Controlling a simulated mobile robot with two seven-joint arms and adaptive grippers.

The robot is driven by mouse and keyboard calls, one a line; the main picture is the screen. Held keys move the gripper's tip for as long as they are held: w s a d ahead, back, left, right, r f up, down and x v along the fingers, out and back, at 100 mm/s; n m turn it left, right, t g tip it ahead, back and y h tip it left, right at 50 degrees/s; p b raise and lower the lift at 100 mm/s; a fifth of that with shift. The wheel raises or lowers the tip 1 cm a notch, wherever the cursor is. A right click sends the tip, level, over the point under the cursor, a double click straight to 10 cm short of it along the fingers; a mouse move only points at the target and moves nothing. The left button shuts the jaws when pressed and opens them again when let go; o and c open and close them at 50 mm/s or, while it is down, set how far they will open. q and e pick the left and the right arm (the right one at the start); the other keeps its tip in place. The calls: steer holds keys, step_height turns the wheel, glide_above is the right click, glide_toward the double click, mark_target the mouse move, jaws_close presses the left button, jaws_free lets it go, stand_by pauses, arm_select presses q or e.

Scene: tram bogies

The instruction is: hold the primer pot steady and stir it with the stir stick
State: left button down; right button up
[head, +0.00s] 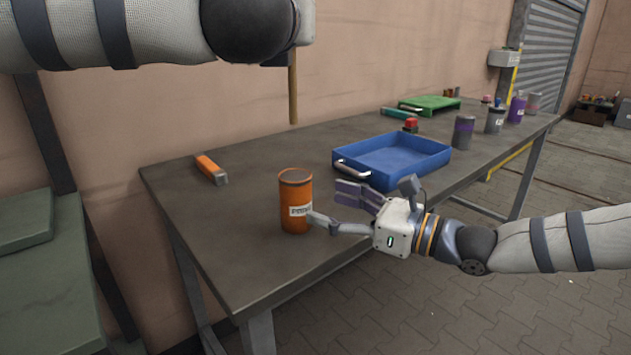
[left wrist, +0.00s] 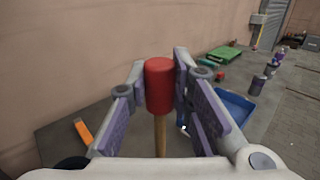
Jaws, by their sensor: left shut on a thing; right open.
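My right gripper (head: 326,204) is open at the pot's right side. Its lower fingertip overlaps the pot's edge in the head view; I cannot tell whether it touches. My left gripper (left wrist: 160,88) is shut on the stir stick, whose red handle (left wrist: 159,85) sits between the fingers. The stick's wooden shaft (head: 293,95) hangs upright above and behind the pot in the head view, its lower end clear of the pot. The left fingers are not visible there.
A blue tray (head: 345,166) stands right of the pot. An orange-handled tool (head: 211,169) lies at the table's left. A green tray (head: 430,104), a red-topped item (head: 411,125) and several cans, including a grey one (head: 463,132), stand farther back. The tabletop (head: 235,215) around the pot is clear.

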mark_target(310, 199)
steer(key=x, duration=0.7)
steer(key=shift+w+a+f, duration=0.1)
steer(key=shift+a, duration=0.15)
steer(key=c, duration=1.4)
arm_select(q)
steer(key=shift+w+f+h, duration=0.1)
steer(key=shift+w+h, duration=0.15)
steer(key=shift+h, duration=0.05)
arm_select(e)
steer(key=shift+c, duration=0.2)
arm_select(q)
step_height(310, 199, down, 17)
steer(key=m+g+h, duration=0.7)
steer(key=m+h, duration=0.2)
steer(key=h, duration=0.2)
steer(key=shift+s+a, duration=0.15)
